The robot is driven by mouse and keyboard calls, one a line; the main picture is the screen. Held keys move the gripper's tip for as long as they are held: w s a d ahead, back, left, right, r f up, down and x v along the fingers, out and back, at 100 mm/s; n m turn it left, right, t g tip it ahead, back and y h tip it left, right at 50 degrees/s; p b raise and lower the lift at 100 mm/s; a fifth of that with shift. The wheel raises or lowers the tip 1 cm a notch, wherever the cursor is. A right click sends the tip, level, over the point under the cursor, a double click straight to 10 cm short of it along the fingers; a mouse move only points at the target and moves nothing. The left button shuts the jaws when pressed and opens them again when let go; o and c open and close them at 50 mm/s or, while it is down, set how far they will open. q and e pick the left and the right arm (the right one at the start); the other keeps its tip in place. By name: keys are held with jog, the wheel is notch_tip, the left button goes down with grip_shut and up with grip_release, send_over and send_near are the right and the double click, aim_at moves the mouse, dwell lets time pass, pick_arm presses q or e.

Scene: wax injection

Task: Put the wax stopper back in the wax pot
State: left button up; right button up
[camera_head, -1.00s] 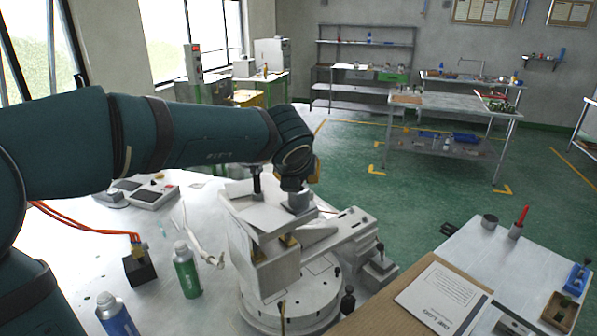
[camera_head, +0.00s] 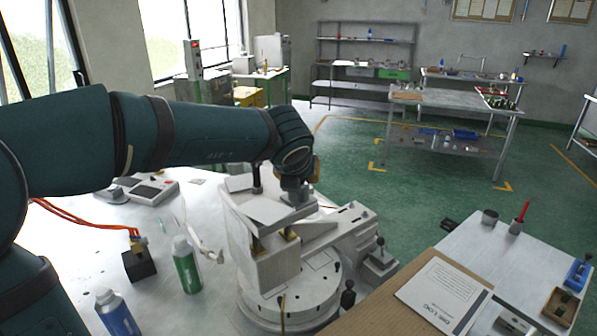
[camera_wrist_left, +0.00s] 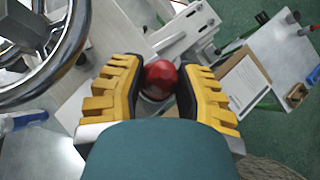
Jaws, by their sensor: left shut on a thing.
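My left gripper (camera_wrist_left: 160,88) is shut on a round red knob (camera_wrist_left: 160,76), seen between its yellow fingers in the left wrist view. The knob appears to be the wax stopper's top; what is below it is mostly hidden. In the head view my left gripper (camera_head: 305,172) is largely hidden behind my wrist, above the white machine. A grey cylindrical part (camera_head: 298,195), possibly the wax pot, shows just below it. I cannot tell whether the stopper touches or sits in it. My right gripper is not in view.
The white machine (camera_head: 275,270) stands on a round base on the light table. A green bottle (camera_head: 186,268), a blue bottle (camera_head: 117,313) and a black block (camera_head: 138,265) stand to its left. A cardboard sheet with a paper (camera_head: 443,293) lies at right.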

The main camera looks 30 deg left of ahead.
pick_arm(q)
jog(key=shift+f, duration=0.15)
jog(key=o, duration=1)
jog(key=v, duration=1.2)
